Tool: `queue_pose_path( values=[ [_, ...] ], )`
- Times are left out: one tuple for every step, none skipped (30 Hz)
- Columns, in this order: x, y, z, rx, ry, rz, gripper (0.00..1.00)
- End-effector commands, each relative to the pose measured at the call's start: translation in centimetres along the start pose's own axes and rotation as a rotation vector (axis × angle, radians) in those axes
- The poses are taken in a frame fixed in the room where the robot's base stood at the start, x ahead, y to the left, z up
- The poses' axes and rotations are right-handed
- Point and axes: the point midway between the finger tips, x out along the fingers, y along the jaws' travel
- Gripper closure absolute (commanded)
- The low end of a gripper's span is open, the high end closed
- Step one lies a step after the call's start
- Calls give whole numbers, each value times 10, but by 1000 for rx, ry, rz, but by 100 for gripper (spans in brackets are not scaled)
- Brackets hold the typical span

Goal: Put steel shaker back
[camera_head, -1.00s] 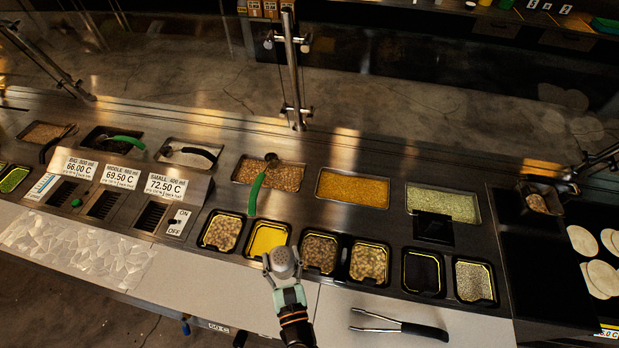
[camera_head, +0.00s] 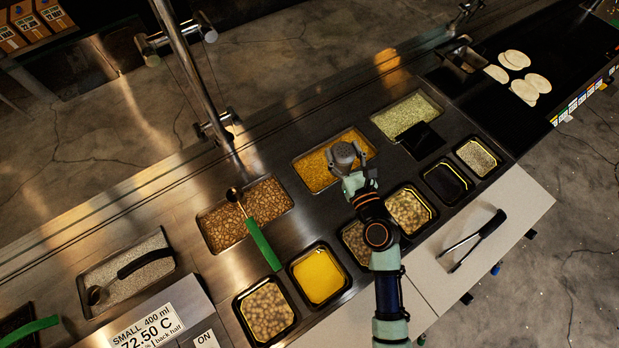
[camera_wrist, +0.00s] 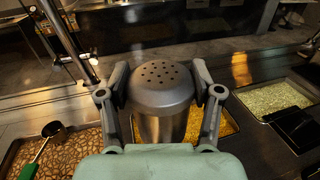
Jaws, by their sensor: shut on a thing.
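The steel shaker (camera_head: 344,154) has a grey domed lid with holes and a metal body. It also fills the middle of the wrist view (camera_wrist: 162,100), upright between the two fingers. My gripper (camera_head: 352,160) is shut on it. In the head view, the shaker appears over the lower right part of the orange-yellow filled pan (camera_head: 313,172). I cannot tell its height above the counter. The shaker's base is hidden.
A bean pan (camera_head: 222,226) with a green-handled ladle (camera_head: 258,240) lies to the left. A pale green pan (camera_head: 405,112) and a black box (camera_head: 420,140) stand to the right. Small black-rimmed tubs, one yellow (camera_head: 318,276), line the front. Tongs (camera_head: 474,240) lie on the white board.

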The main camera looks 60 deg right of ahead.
Motion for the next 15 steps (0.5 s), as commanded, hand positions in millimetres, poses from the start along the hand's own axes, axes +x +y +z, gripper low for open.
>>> queue_pose_path(
  values=[
    [0, -4, 0, 0, -1, -6, 100],
    [0, -4, 0, 0, 0, -7, 100],
    [0, -4, 0, 0, 0, -7, 100],
    [0, -4, -3, 0, 0, -6, 100],
    [0, -3, -7, 1, 0, -6, 100],
    [0, -3, -16, 2, 1, -5, 100],
    [0, -3, -24, 1, 2, -5, 100],
    [0, -3, -34, 3, 2, -5, 100],
    [0, -3, -48, 3, 1, -5, 100],
    [0, -3, -60, 2, 1, -5, 100],
    [0, -3, -70, 2, 2, -5, 100],
    [0, -3, -83, 2, 1, -5, 100],
    [0, -3, -93, 3, 1, -4, 100],
    [0, -2, -103, 3, 1, -4, 100],
    [0, -2, -116, 3, 1, -4, 100]
  ],
)
